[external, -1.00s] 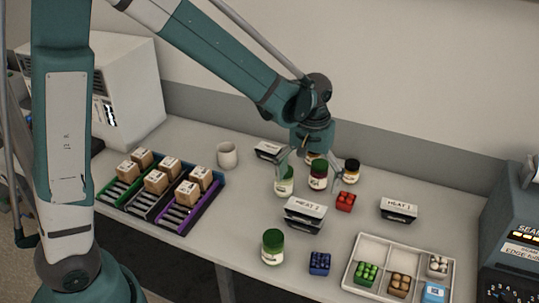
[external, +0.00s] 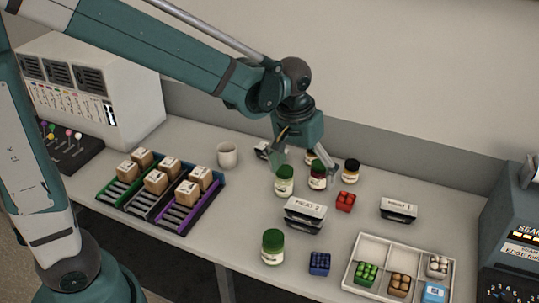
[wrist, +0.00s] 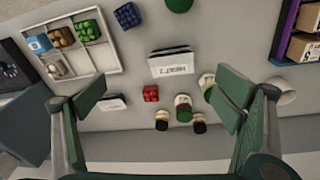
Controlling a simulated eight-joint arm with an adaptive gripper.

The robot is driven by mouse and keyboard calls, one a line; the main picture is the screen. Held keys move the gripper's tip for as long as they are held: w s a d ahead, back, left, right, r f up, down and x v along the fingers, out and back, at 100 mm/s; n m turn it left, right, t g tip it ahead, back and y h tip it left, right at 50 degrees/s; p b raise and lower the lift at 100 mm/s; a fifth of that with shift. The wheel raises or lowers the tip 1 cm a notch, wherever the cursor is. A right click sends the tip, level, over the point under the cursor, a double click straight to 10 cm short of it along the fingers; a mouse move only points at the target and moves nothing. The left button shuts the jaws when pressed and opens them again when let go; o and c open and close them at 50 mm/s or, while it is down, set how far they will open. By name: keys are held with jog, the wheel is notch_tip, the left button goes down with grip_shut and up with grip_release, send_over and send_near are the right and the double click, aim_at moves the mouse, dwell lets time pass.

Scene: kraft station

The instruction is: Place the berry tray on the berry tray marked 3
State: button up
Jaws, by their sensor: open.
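The red (wrist: 151,93) and blue (wrist: 127,15) trays also show in the wrist view. I cannot read a 3 on any of them. My gripper (external: 301,160) is open and empty above the jars at the back. In the wrist view its fingers (wrist: 158,100) are wide apart, with the red tray seen between them.
Several jars, including a green-lidded one (external: 284,181), stand below my gripper. Two meat packs (external: 305,213) (external: 398,209) stand near the red tray. The crate also holds a pale-filled tray (external: 437,266) and a light blue piece (external: 434,292). A cardboard-box rack (external: 184,221) is left.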

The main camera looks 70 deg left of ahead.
jog(key=s+d+r+m+t, duration=0.2)
jog(key=s+d+r+m, duration=0.1)
jog(key=s, duration=0.6)
jog(key=s+d+r+m+t, duration=0.3)
jog(key=s+d+r, duration=0.3)
jog(key=s+d, duration=0.2)
jog(key=shift+s+d+m, duration=0.25)
jog(key=shift+s+m, duration=0.05)
jog(key=shift+s, duration=0.2)
jog(key=o, duration=0.3)
jog(key=shift+w, duration=0.1)
